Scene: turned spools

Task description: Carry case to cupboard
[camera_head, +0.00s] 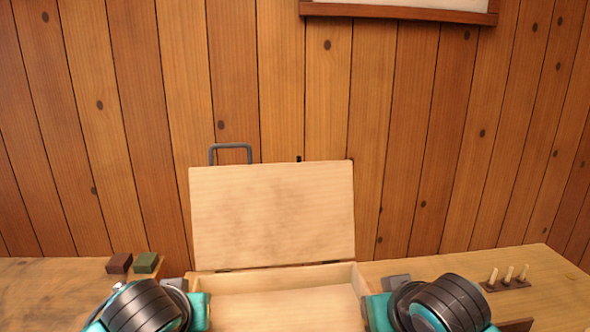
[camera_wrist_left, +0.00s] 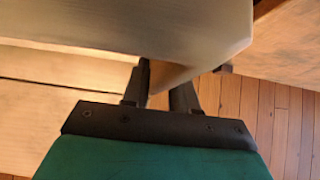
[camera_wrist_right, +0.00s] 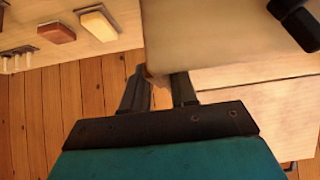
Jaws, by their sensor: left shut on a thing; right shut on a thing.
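The case (camera_head: 272,215) is a pale wooden box in the middle of the head view. Its lid stands open toward the wall, with a grey handle (camera_head: 231,147) on the lid's top edge. The inside that shows looks empty. My left gripper (camera_wrist_left: 160,88) is shut on the case's left side wall. My right gripper (camera_wrist_right: 159,88) is shut on the case's right side wall. In the head view my wrists hide much of both grips. The case's front and underside are out of view, so I cannot tell whether it rests on something. No cupboard can be made out.
A wooden worktop (camera_head: 40,290) shows on both sides of the case. A dark red block (camera_head: 119,263) and a green block (camera_head: 146,262) sit at left. A small rack with upright pegs (camera_head: 508,283) stands at right. A plank wall rises behind, with a framed panel (camera_head: 400,10) above.

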